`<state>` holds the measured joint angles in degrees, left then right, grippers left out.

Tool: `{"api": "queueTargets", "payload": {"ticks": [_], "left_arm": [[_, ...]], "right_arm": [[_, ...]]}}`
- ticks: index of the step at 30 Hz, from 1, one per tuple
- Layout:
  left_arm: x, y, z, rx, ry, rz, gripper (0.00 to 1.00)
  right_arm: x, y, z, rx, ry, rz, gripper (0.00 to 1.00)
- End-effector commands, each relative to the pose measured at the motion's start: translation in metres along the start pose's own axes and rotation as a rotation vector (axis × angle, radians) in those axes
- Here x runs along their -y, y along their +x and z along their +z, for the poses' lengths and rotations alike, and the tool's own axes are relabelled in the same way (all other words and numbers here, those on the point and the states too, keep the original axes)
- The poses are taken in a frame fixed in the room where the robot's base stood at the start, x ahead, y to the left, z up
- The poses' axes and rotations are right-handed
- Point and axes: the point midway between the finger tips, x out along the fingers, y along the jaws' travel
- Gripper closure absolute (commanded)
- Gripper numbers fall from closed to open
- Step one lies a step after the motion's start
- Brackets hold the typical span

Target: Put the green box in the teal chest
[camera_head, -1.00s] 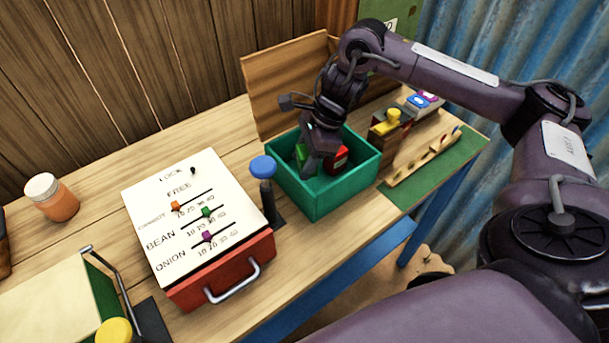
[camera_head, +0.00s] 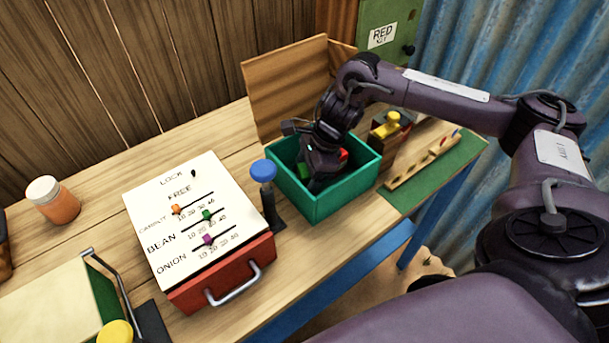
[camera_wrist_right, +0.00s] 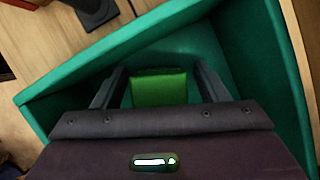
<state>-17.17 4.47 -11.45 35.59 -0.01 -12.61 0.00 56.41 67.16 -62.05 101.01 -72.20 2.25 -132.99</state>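The teal chest (camera_head: 322,207) stands open on the table, its wooden lid (camera_head: 287,88) raised behind it. My right gripper (camera_head: 312,180) reaches down inside the chest. The green box (camera_head: 304,170) is in the chest, partly hidden by the gripper in the head view. In the right wrist view the green box (camera_wrist_right: 160,88) is between the two fingers of my right gripper (camera_wrist_right: 161,88), with a narrow gap on each side, so the gripper looks open around it. Whether the box touches the chest floor is hard to tell. My left gripper is out of view.
A red thing (camera_head: 344,155) shows partly behind the gripper at the chest. A blue-topped post (camera_head: 263,171) stands close left of the chest, beside the red slider box (camera_head: 222,289). A yellow-knobbed block (camera_head: 390,124) and wooden rack (camera_head: 424,160) stand to the right.

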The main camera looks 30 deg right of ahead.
Motion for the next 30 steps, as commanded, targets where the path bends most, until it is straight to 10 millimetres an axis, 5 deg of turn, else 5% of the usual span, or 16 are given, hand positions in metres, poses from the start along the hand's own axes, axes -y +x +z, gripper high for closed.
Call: {"api": "queueTargets", "payload": {"ticks": [11,20,26,30], "left_arm": [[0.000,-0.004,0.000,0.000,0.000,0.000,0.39],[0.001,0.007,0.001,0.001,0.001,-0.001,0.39],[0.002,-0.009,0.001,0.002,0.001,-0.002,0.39],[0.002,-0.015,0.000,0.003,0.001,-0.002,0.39]], "right_arm": [[0.001,-0.007,0.002,0.000,0.000,-0.001,0.33],[0.001,-0.065,0.001,0.001,-0.002,-0.006,0.33],[0.001,-0.109,0.004,-0.001,-0.001,-0.004,0.33],[0.001,-0.121,0.003,0.000,-0.001,-0.002,0.33]]}}
